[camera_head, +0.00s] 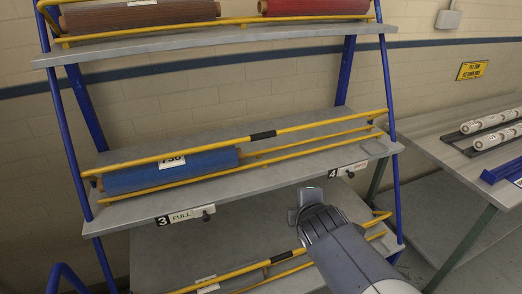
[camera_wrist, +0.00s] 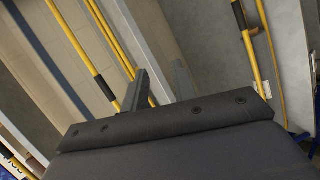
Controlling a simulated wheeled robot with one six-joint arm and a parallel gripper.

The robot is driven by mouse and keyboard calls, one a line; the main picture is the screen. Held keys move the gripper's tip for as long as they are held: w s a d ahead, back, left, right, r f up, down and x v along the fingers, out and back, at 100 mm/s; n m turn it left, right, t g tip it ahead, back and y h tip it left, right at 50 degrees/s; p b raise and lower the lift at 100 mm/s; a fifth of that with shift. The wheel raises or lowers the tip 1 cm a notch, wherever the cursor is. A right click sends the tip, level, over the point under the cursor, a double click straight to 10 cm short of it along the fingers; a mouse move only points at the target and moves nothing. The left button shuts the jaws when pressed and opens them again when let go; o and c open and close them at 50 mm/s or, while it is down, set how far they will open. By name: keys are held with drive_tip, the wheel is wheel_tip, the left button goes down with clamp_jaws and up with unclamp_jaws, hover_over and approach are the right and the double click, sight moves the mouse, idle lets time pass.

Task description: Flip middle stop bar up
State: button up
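The middle stop bar (camera_head: 215,149) is a yellow bar with a black grip (camera_head: 262,135). It runs across the front of the middle shelf (camera_head: 240,178), in front of a blue roll (camera_head: 170,173). A yellow bar with a black grip (camera_wrist: 105,88), apparently the same one, shows at the left in the wrist view. My gripper (camera_head: 306,205) is below and right of the black grip in the head view, apart from the bar. In the wrist view its two fingers (camera_wrist: 160,88) stand apart with nothing between them.
Lower yellow rails (camera_head: 235,276) run below my gripper. Brown (camera_head: 140,13) and red (camera_head: 312,7) rolls lie on the top shelf. Blue rack posts (camera_head: 388,85) flank the shelves. A grey table (camera_head: 440,140) with white rolls stands at the right.

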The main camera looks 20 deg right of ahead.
drive_tip(key=w+n, duration=0.1)
drive_tip(key=n, duration=0.1)
drive_tip(key=w+r+n+t+b, duration=0.1)
drive_tip(key=n, duration=0.1)
drive_tip(key=w+n+t, duration=0.1)
drive_tip(key=w+n, duration=0.1)
drive_tip(key=n, duration=0.1)
drive_tip(key=shift+w+d+r+b, duration=0.1)
drive_tip(key=shift+d+r+b, duration=0.05)
drive_tip(key=shift+d+b, duration=0.2)
drive_tip(key=c, duration=0.5)
drive_tip(key=w+n, duration=0.1)
drive_tip(key=n, duration=0.1)
drive_tip(key=w+n+t+y+b, duration=0.1)
drive_tip(key=n, duration=0.2)
drive_tip(key=a+r+n+t+y, duration=0.1)
drive_tip(key=n, duration=0.1)
drive_tip(key=shift+w+b, duration=0.3)
drive_tip(key=shift+w, duration=0.1)
clamp_jaws()
drive_tip(key=n+y, duration=0.1)
drive_tip(key=n, duration=0.1)
drive_tip(key=w+a+n+t+b, duration=0.1)
drive_tip(key=n, duration=0.2)
drive_tip(key=n+y, duration=0.1)
drive_tip(key=n, duration=0.2)
drive_tip(key=shift+w+a+r+y, duration=0.3)
drive_tip(key=shift+w+a, duration=0.05)
drive_tip(key=shift+a, duration=0.05)
